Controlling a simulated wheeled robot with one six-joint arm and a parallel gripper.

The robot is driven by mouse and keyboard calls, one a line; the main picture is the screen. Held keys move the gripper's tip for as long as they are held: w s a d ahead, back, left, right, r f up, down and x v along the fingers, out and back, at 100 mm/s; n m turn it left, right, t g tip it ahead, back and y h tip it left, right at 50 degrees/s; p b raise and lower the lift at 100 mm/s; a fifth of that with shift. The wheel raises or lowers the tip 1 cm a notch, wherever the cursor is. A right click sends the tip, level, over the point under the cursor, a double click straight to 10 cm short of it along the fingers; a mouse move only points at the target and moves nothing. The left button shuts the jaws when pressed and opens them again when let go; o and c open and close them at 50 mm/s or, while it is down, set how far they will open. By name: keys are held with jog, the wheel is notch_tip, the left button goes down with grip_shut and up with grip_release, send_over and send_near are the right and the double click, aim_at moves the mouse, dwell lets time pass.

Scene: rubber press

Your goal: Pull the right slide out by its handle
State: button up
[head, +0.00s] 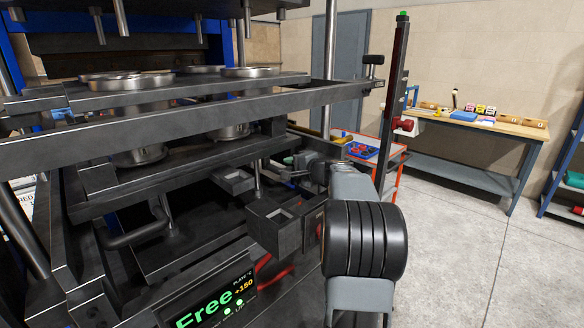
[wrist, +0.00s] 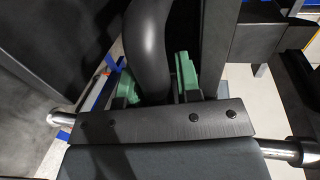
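In the wrist view a thick black curved handle (wrist: 148,45) runs down between the two green pads of my gripper (wrist: 157,84). The pads stand apart, one on each side of the handle, with a narrow dark gap showing at the right pad. I see no firm clamping, so my gripper looks open around the handle. In the head view my grey arm reaches to the press's right side. My gripper (head: 297,172) is small and dark there, and the handle between its fingers cannot be made out.
The press frame (head: 200,130) with metal discs on its plates fills the left. A bent black tube (head: 135,236) sits low on it. A dark post (head: 397,90) with a green top, a red trolley (head: 388,158) and a workbench (head: 480,125) stand right. The floor at right is clear.

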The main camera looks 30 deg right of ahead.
grip_shut()
